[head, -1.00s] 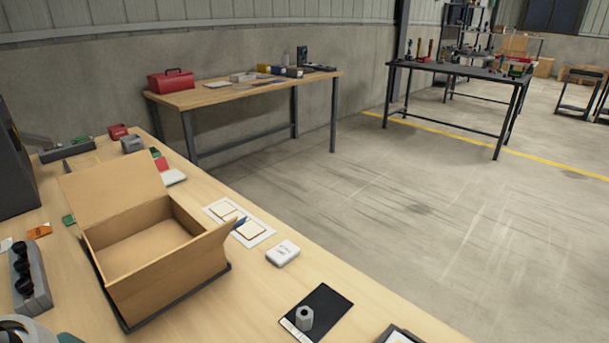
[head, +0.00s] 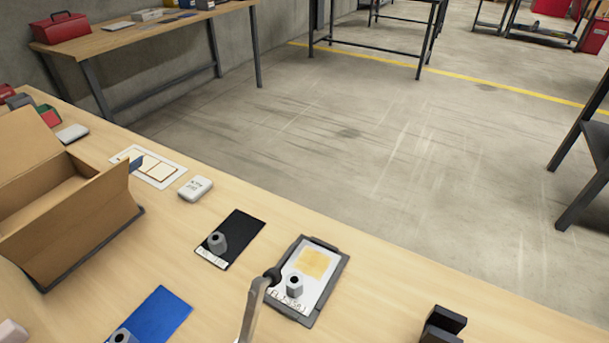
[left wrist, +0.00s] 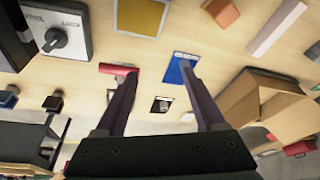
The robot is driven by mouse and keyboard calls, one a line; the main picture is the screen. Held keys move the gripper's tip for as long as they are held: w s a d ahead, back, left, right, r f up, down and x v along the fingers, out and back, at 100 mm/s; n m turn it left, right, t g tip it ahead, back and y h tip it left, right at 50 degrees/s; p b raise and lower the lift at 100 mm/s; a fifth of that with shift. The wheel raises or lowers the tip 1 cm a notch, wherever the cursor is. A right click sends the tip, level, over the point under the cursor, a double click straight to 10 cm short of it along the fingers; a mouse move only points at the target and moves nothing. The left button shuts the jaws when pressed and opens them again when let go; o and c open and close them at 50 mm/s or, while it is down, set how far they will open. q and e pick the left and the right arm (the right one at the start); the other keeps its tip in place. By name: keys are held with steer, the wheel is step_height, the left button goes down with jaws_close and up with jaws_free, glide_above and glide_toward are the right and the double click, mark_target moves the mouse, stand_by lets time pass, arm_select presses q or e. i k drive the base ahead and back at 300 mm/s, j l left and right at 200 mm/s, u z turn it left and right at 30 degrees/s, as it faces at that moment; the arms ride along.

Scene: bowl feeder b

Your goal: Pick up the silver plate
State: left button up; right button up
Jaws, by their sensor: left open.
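I cannot make out with certainty a silver plate in either view. In the head view a grey tray (head: 333,277) holds a white sheet with a yellow square, and a grey hex nut (head: 294,286) stands on the sheet. Another grey nut (head: 217,242) stands on a black mat (head: 240,232). A blue mat (head: 163,312) lies nearer, with a nut at its lower edge.
An open cardboard box (head: 70,225) stands at left. A white case (head: 195,188) and a white panel with tan squares (head: 150,166) lie beside it. A lever with a black knob (head: 272,275) rises in front of the tray. A black block (head: 441,325) is at lower right.

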mark_target(307, 272)
steer(key=i+l+u, duration=0.1)
steer(key=u, duration=0.4)
steer(key=l+u, duration=0.3)
steer(key=u, duration=0.2)
steer(key=i+l+u, duration=0.1)
steer(key=l+u, duration=0.15)
steer(key=u, duration=0.2)
steer(key=l+u, duration=0.25)
steer(key=u, duration=0.25)
steer(key=l+u, duration=0.25)
steer(key=u, duration=0.25)
steer(key=k+j, duration=0.05)
